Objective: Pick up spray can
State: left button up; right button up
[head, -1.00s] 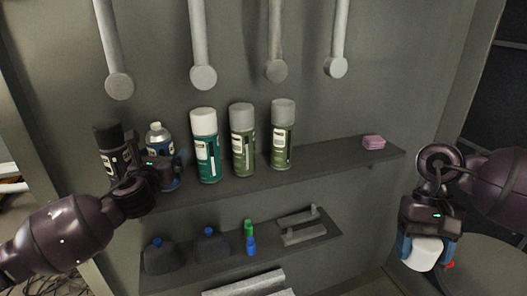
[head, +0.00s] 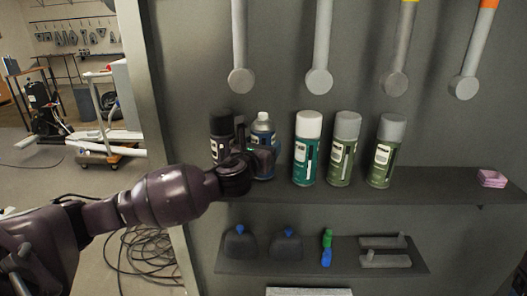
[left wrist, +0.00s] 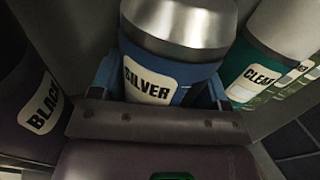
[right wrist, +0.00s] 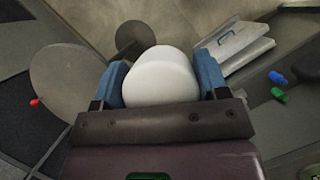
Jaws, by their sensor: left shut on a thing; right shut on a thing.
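The silver-labelled spray can (head: 263,127) stands on the upper shelf, with a blue body and a metallic top. My left gripper (head: 262,160) is around its body from the front. In the left wrist view the can (left wrist: 158,82) sits between the blue fingers of the left gripper (left wrist: 160,92), which is shut on it. Its lower part is hidden. It appears upright and still at shelf level. My right gripper (right wrist: 162,90) shows only in the right wrist view, shut on a white rounded object (right wrist: 160,76).
A black can (head: 221,126) stands close on the left, a green "clear" can (head: 307,150) on the right, then two olive cans (head: 343,150) (head: 386,150). A pink block (head: 491,178) lies on the shelf (head: 440,187). A lower shelf (head: 330,268) holds blue-capped dark bottles.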

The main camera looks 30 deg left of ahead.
pick_arm(q)
jog(key=shift+r, duration=0.9)
jog(key=shift+s+r, duration=0.2)
jog(key=shift+s, duration=0.05)
jog(key=s+d, duration=0.3)
jog(key=s, duration=1.4)
jog(key=shift+s+d, duration=0.15)
jog(key=shift+f, duration=0.1)
jog(key=o, duration=0.3)
jog(key=c, duration=0.5)
